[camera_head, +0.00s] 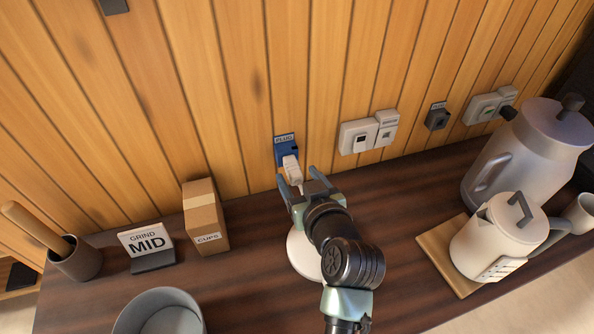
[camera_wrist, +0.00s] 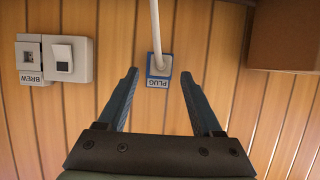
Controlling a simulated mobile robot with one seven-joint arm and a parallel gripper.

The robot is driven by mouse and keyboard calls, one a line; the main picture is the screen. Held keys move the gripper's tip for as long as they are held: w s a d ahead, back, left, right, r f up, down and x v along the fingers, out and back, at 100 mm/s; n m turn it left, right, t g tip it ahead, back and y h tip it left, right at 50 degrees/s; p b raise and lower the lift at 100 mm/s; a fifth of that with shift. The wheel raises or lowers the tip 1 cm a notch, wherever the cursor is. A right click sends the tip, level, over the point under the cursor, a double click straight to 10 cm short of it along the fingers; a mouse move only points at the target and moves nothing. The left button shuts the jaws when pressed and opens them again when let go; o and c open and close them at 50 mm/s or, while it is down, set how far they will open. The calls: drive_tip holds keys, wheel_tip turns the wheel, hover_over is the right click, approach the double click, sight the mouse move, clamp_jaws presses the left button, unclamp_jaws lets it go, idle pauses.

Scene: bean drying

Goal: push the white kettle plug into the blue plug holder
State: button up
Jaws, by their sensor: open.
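The blue plug holder (camera_head: 281,144), labelled PLUG, is on the wooden wall above the counter. The white kettle plug (camera_head: 292,168) is at the holder's face, its body overlapping the lower part; I cannot tell how deep it sits. In the wrist view, the blue holder (camera_wrist: 150,72) lies ahead between the fingers, with the white plug's end (camera_wrist: 161,66) inside its outline and a white cord running up out of the picture. My gripper (camera_head: 297,175) is open and empty just in front of the plug, with no visible contact. It also shows in the wrist view (camera_wrist: 159,74).
A BREW switch panel (camera_head: 358,137) is right of the holder. A CUPS box (camera_head: 205,222) and GRIND MID sign (camera_head: 147,242) stand left. A white round thing (camera_head: 303,258) lies partly under my arm. A white kettle (camera_head: 497,236) stands on a wooden board at right.

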drive_tip(key=shift+p+v, duration=0.7)
drive_tip(key=shift+v, duration=1.45)
